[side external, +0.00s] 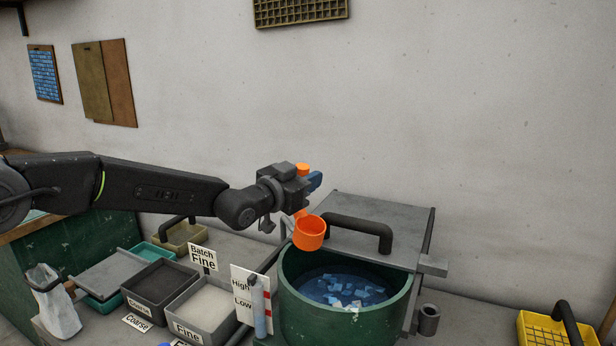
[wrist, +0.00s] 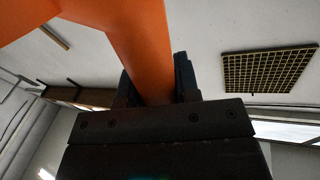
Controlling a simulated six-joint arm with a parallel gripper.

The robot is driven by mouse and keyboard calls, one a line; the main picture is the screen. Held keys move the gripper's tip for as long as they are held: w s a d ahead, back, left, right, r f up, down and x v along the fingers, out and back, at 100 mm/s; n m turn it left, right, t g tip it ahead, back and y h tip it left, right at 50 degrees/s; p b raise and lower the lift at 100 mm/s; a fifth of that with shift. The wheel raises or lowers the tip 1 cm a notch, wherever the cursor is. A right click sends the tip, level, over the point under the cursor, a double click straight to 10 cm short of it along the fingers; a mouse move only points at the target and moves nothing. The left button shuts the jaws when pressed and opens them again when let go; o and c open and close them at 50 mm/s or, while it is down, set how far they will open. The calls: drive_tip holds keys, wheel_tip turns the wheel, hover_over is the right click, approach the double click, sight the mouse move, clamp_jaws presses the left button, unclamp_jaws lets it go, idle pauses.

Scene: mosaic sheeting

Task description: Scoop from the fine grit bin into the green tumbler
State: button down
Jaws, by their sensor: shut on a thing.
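My gripper (side external: 312,182) is shut on the handle of an orange scoop (side external: 309,236). In the wrist view the orange handle (wrist: 145,60) runs up between the two dark fingers. The scoop's cup hangs below the gripper, above the left back part of the green tumbler's (side external: 345,322) open mouth. I cannot tell whether the cup holds grit. The tumbler holds blue and white tile pieces in what looks like dark blue liquid. The fine grit bin (side external: 180,318), grey with pale grit and a "Fine" label, stands to the left of the tumbler.
A grey lid (side external: 355,215) with a black handle is behind the tumbler. A "High/Low" gauge sign (side external: 243,300) stands at its left. A coarse bin (side external: 158,284) and a "Batch Fine" card (side external: 202,257) are further left. A yellow basket (side external: 548,330) is at far right.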

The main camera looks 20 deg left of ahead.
drive_tip(key=shift+r, duration=0.1)
drive_tip(key=shift+r, duration=2.45)
drive_tip(key=a+f+n+y, duration=0.1)
drive_tip(key=a+f+y, duration=0.1)
drive_tip(key=a+f, duration=0.45)
drive_tip(key=a+f+n+y, duration=0.1)
drive_tip(key=a+f+y, duration=0.15)
drive_tip(key=a, duration=0.65)
drive_tip(key=s+d+f+m+h, duration=0.1)
drive_tip(key=s+f+h, duration=0.1)
drive_tip(key=s+f, duration=0.6)
drive_tip(key=s+d+f+m+h, duration=0.1)
drive_tip(key=s+f+h, duration=0.25)
drive_tip(key=s, duration=0.75)
drive_tip(key=w+a+n+y, duration=0.4)
drive_tip(key=w+a+y, duration=0.4)
drive_tip(key=w+a, duration=0.5)
wheel_tip(320, 180, down, 12)
drive_tip(key=s+a, duration=0.2)
drive_tip(key=shift+t, duration=0.4)
drive_tip(key=shift+a, duration=0.15)
